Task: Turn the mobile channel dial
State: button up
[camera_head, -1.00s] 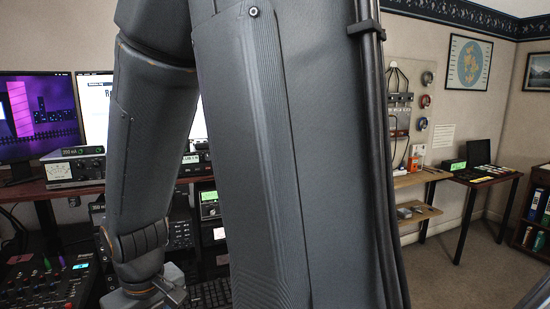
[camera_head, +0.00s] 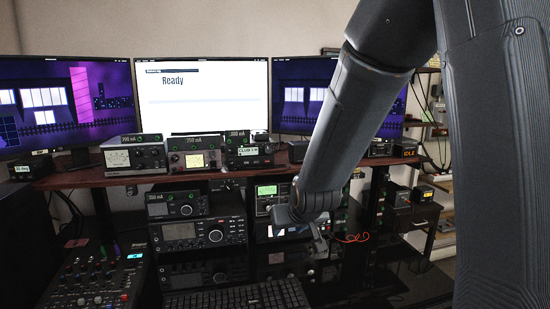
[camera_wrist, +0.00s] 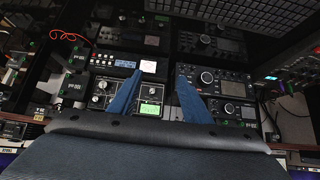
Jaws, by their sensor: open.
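My gripper (camera_head: 318,240) is open, with nothing between its fingers. In the wrist view its two blue fingers (camera_wrist: 160,77) stand apart in front of the stacked radios. One finger overlaps a radio with a green screen (camera_wrist: 150,110) and a unit with a white and red screen (camera_wrist: 148,66). To the right is a larger radio with a round knob (camera_wrist: 207,77). In the head view the green-screen radio (camera_head: 267,190) is beside my wrist, partly hidden, and the larger radio (camera_head: 182,231) is to its left. I cannot tell which knob is the mobile channel dial.
A keyboard (camera_head: 240,299) lies below the radios. A mixer (camera_head: 95,280) is at the lower left. Three monitors and several small meters stand on the shelf (camera_head: 90,178) above. A thin red cable (camera_head: 352,238) lies right of my gripper.

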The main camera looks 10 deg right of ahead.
jog(key=w+r+t+b, duration=0.1)
jog(key=w+r+t, duration=0.45)
jog(key=w, duration=0.55)
jog(key=t+b, duration=0.1)
jog(key=t, duration=0.3)
send_near(268, 151)
jog(key=shift+w+d+r+p, duration=0.1)
jog(key=shift+w+p, duration=0.35)
jog(key=shift+w, duration=1.55)
jog(key=shift+w+r+p, duration=0.1)
jog(key=shift+w+p, duration=0.35)
jog(key=shift+w, duration=1.55)
jog(key=shift+c, duration=0.4)
jog(key=c, duration=1)
jog(key=shift+o, duration=0.2)
